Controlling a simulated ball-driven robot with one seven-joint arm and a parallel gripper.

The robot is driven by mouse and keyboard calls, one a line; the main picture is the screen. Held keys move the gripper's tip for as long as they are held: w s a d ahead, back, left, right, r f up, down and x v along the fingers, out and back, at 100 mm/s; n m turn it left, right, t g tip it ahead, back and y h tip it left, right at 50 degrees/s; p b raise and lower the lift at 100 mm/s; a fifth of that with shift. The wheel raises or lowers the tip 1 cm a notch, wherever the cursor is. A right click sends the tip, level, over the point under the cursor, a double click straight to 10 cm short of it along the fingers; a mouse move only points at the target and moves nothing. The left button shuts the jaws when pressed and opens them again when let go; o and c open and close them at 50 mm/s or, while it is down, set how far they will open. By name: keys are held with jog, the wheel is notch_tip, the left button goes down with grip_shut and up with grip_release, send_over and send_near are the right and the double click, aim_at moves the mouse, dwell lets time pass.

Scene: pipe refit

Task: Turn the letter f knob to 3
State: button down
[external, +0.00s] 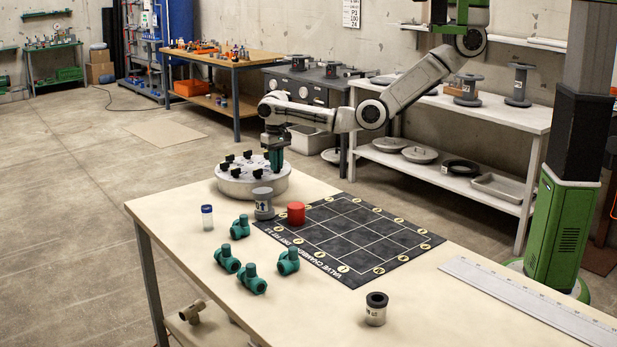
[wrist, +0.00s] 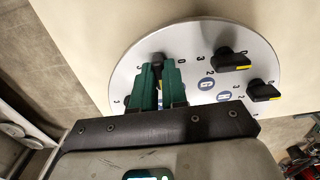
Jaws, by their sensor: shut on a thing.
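A white round drum (external: 250,186) stands at the far left of the table, with several black knobs on top. In the wrist view its pale disc (wrist: 130,60) carries numbers and blue letter badges (wrist: 208,83). My gripper (external: 275,160) is over the drum's right side, pointing down. In the wrist view its green fingers (wrist: 158,82) are shut on a black knob (wrist: 157,58); the fingers hide most of it, and its letter and pointer cannot be read. Two other black knobs with yellow marks, one upper (wrist: 230,59) and one lower (wrist: 263,91), are to the right, apart from the fingers.
A grey cylinder (external: 263,204) and a red cylinder (external: 296,213) stand close to the drum. A black grid mat (external: 350,238) lies to the right. Several green pipe fittings (external: 252,280), a blue-capped vial (external: 207,217) and a metal cylinder (external: 376,310) are on the table.

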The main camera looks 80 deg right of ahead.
jog(key=m, duration=0.4)
jog(key=shift+r+m, duration=0.1)
jog(key=shift+m, duration=0.2)
jog(key=m, duration=0.3)
jog(key=shift+m, duration=0.4)
jog(key=m, duration=0.8)
jog(key=shift+w, duration=0.1)
jog(key=shift+m, duration=0.5)
jog(key=c, duration=1.2)
grip_release()
jog(key=shift+o, duration=0.2)
